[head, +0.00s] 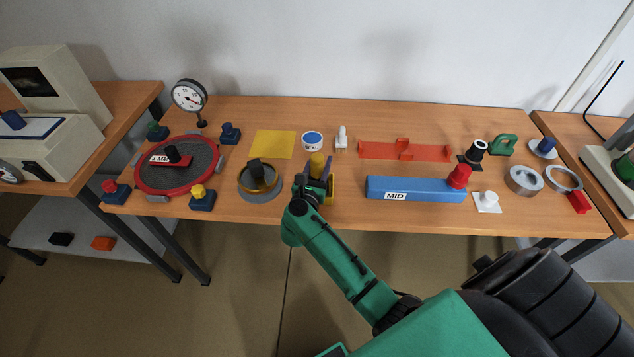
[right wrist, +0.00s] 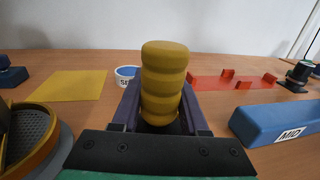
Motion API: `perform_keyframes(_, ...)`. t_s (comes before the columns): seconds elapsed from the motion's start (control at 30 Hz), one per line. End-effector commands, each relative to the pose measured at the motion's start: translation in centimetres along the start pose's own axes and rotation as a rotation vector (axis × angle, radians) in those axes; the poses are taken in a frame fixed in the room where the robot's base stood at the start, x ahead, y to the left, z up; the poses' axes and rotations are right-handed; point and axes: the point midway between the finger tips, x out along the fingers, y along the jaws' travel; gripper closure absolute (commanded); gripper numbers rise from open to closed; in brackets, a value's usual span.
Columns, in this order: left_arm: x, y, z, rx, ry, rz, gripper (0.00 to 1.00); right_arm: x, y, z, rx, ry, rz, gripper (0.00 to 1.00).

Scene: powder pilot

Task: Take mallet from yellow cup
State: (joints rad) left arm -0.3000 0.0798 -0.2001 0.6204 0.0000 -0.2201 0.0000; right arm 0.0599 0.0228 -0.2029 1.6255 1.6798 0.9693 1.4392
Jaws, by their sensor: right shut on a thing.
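The mallet's ribbed yellow handle (head: 317,161) stands upright at the middle of the table. It fills the centre of the right wrist view (right wrist: 164,80). My right gripper (head: 314,179) is shut on the handle, with one dark finger on either side of it. The yellow cup (head: 331,190) shows only in part, beside and behind the gripper in the head view. The mallet's lower end is hidden by my gripper, so I cannot tell whether it is inside the cup. My left gripper is not in view.
A white-and-blue tub (head: 312,139) stands behind the gripper. A blue block marked MID (head: 415,189) lies to the right. A round grey-based device (head: 261,184) and a yellow sheet (head: 273,144) are to the left. A red rack (head: 404,150) lies at the back right.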

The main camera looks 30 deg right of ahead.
Motion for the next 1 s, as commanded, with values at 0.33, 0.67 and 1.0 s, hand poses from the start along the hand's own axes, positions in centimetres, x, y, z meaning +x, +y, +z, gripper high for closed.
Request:
perform_keyframes(0.33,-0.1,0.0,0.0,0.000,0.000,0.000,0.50,0.0,0.0,0.3,0.001,0.000,0.000,1.00)
perform_keyframes(0.67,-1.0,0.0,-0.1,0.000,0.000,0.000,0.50,0.0,0.0,7.0,0.009,-0.004,-0.002,1.00)
perform_keyframes(1.0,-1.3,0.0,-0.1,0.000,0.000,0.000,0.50,0.0,0.0,18.1,0.009,-0.005,-0.001,1.00)
